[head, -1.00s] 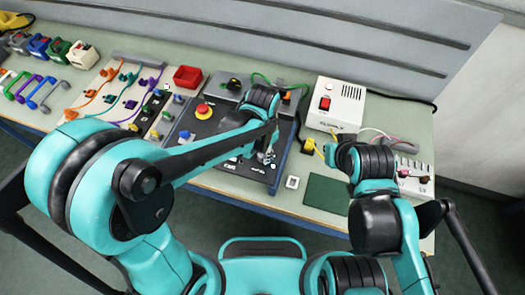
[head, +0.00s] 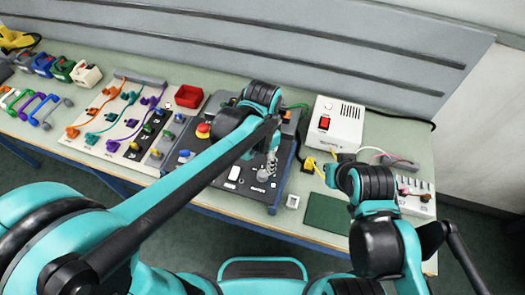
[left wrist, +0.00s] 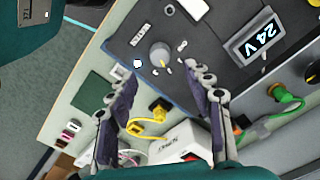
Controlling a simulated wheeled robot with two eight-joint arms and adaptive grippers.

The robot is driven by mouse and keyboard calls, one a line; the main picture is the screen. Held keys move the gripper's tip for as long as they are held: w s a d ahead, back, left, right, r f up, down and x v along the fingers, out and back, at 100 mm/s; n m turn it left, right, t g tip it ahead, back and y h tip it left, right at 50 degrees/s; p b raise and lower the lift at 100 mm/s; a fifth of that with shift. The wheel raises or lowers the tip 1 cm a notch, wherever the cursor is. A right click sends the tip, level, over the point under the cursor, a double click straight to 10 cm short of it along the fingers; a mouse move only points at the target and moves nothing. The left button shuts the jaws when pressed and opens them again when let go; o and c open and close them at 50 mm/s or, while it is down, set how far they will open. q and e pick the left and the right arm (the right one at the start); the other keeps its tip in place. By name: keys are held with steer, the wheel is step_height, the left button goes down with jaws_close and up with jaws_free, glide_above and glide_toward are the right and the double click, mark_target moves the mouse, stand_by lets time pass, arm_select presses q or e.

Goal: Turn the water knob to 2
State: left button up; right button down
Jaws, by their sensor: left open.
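The water knob appears to be the round grey dial (left wrist: 160,55) on the dark control panel (left wrist: 205,22), with a light pointer mark at its edge. It also shows, small, in the head view (head: 262,175). Its number marks are too small to read. My left gripper (left wrist: 160,78) is open and empty. In the left wrist view its two fingers point at the dial from either side, seemingly just short of it. In the head view the left gripper (head: 272,160) hangs over the panel's right part, close to the dial.
A display reading 24 V (left wrist: 252,38) sits on the panel. A red emergency button (head: 203,130), a red bin (head: 188,96) and rows of switches lie left. A white power box (head: 335,122), yellow plug (head: 309,164) and green mat (head: 327,213) lie right.

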arm_select(q)
steer(key=shift+r, duration=2.25)
steer(key=s+a+f+n+t+b, duration=0.2)
steer(key=a+n, duration=0.3)
steer(key=a, duration=0.4)
steer(key=s+a+f+n+t+b, duration=0.2)
steer(key=a+n+t, duration=0.3)
steer(key=a, duration=0.4)
steer(key=shift+s+n, duration=0.3)
steer(key=shift+s, duration=0.35)
steer(key=shift+d+f, duration=0.1)
steer(key=shift+c, duration=0.2)
